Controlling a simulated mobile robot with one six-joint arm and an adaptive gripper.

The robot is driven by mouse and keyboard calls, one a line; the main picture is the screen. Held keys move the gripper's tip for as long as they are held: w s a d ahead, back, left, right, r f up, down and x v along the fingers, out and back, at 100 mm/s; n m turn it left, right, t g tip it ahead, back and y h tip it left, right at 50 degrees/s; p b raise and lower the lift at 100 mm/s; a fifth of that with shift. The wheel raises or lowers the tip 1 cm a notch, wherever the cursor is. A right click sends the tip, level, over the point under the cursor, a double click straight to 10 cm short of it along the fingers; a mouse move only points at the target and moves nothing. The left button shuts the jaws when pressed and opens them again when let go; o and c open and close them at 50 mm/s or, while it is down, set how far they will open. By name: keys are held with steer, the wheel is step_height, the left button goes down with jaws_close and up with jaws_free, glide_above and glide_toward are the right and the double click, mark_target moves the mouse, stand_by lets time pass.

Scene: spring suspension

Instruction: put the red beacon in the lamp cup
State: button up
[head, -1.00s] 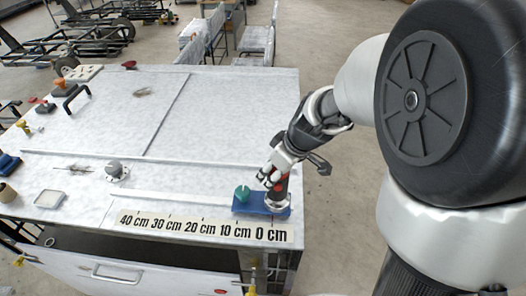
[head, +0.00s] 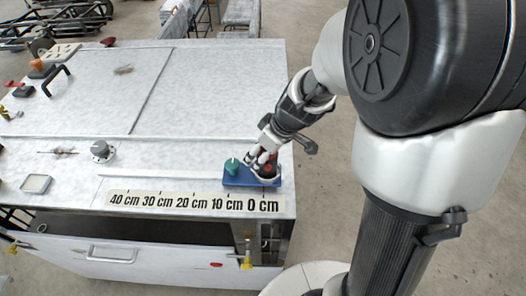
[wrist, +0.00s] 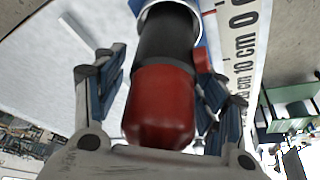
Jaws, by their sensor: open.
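The red beacon (wrist: 160,103) has a rounded red end and a black body. In the wrist view it lies between the fingers of my gripper (wrist: 163,75), red end toward the palm. My gripper is open, with fingers on both sides of the beacon; contact cannot be told. The beacon's black end stands in a pale ring-shaped cup (wrist: 147,8), apparently the lamp cup. In the head view my gripper (head: 262,158) is over the right part of a blue base (head: 238,178), and its fingers partly hide the beacon (head: 268,164).
A green round piece (head: 232,167) sits on the blue base, just left of my gripper. A centimetre scale (head: 190,201) runs along the table's front edge. A grey knob (head: 102,150) and a small tray (head: 36,184) stand farther left. The table's middle (head: 190,110) is clear.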

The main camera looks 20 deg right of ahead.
steer(key=shift+r, duration=0.1)
steer(key=shift+d+r, duration=0.1)
steer(key=shift+r, duration=0.25)
steer(key=v, duration=1.1)
steer(key=s+r+m+h, duration=0.1)
steer(key=s+m, duration=0.1)
steer(key=s, duration=0.4)
steer(key=s+a+r+m, duration=0.1)
steer(key=s+m, duration=0.1)
steer(key=s, duration=0.4)
steer(key=s+a+r+m+t+h, duration=0.1)
steer(key=s+r+m, duration=0.1)
steer(key=s, duration=0.4)
steer(key=shift+a+m+h+p, duration=0.3)
steer(key=shift+m+p, duration=0.1)
steer(key=shift+m, duration=0.2)
steer(key=shift+r, duration=0.1)
step_height(320, 180, down, 20)
steer(key=b, duration=2)
